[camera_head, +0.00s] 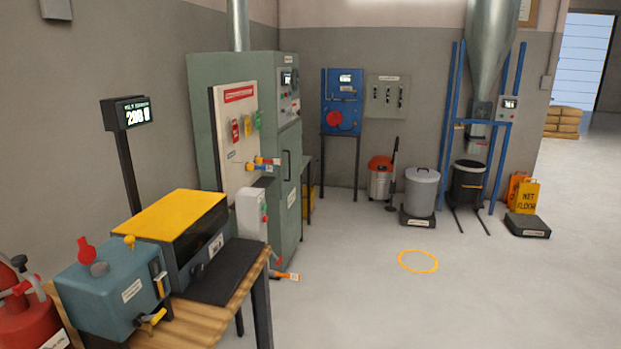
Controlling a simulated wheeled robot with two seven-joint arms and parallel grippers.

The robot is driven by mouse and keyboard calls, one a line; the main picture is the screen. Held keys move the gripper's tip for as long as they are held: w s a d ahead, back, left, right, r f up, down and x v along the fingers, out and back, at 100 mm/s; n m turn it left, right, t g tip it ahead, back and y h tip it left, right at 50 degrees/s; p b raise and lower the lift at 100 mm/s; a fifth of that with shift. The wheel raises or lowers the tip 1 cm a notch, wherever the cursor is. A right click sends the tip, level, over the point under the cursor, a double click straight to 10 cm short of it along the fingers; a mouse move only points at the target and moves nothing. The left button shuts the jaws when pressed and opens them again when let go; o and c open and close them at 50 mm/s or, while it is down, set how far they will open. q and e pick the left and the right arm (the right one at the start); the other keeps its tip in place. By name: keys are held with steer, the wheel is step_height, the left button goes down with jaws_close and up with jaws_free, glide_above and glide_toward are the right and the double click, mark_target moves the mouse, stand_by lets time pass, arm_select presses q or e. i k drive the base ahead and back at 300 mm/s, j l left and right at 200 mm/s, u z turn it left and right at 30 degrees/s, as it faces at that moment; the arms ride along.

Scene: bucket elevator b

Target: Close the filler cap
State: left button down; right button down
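A teal tank (115,293) with a white label stands on the wooden bench at the lower left. On its top, a red cap (86,251) stands raised at the back, beside a short grey round neck (99,268). The red cap looks tilted up and off the neck, and I take it for the filler cap. A yellow knob (129,241) stands on the same top, and a yellow-handled valve (152,317) is on the tank's lower front. Neither of my grippers is in view.
A red can (28,318) stands left of the tank. A yellow-topped machine (178,214) stands close behind it on the wooden bench (200,325). A display post (128,150) rises behind. The floor right of the bench is clear around a yellow ring (418,261).

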mark_target(87, 254)
steer(key=u, duration=1.3)
steer(key=i+l+u, duration=0.1)
steer(key=u, duration=0.55)
steer(key=k+l, duration=0.05)
